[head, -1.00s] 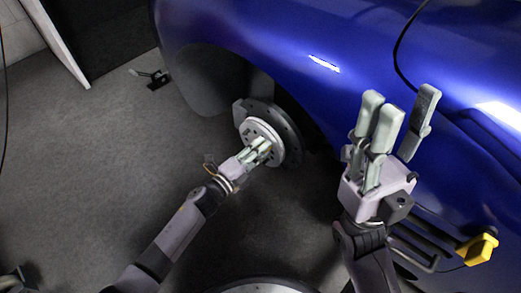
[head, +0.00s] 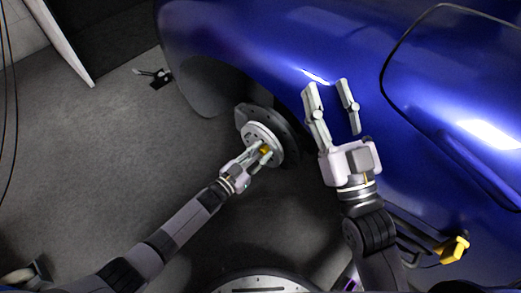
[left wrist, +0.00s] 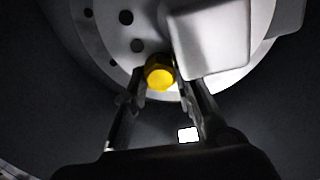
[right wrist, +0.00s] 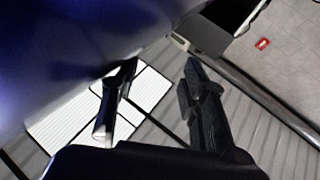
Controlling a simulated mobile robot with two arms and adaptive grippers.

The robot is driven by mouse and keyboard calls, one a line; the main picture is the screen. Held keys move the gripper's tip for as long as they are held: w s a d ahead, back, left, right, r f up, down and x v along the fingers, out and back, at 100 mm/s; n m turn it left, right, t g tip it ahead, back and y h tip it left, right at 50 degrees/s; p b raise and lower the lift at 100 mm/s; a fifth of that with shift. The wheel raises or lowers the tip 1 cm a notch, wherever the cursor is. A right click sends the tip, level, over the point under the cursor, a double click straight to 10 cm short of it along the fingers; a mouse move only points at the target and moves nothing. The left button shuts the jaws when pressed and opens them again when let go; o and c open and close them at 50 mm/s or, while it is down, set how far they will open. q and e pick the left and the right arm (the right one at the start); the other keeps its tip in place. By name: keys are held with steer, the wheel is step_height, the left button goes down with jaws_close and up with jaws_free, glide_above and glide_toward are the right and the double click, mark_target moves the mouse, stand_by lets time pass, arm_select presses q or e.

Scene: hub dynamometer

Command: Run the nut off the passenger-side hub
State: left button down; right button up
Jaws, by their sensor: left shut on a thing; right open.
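The hub (head: 259,137) is a pale disc with holes, in front of a dark brake disc (head: 283,122) in the wheel arch of the blue car. My right gripper (head: 329,88) is open and empty, raised in front of the blue fender, fingers up.
A yellow object (head: 454,249) is at lower right. A small dark item (head: 160,79) lies on the floor.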

arm_select(q)
steer(key=n, duration=0.3)
arm_select(e)
steer(key=shift+w+f+g+h, duration=0.2)
steer(key=shift+w+f+g, duration=0.1)
steer(key=shift+f, duration=0.2)
steer(key=shift+w+f+g+h, duration=0.2)
steer(key=shift+f+g, duration=0.1)
steer(key=shift+f, duration=0.2)
arm_select(q)
steer(key=shift+s+n, duration=0.1)
steer(key=shift+n, duration=0.7)
arm_select(e)
steer(key=shift+f, duration=0.25)
arm_select(q)
steer(key=c, duration=1.5)
jaws_free()
steer(key=shift+f, duration=0.1)
arm_select(e)
steer(key=shift+g, duration=0.3)
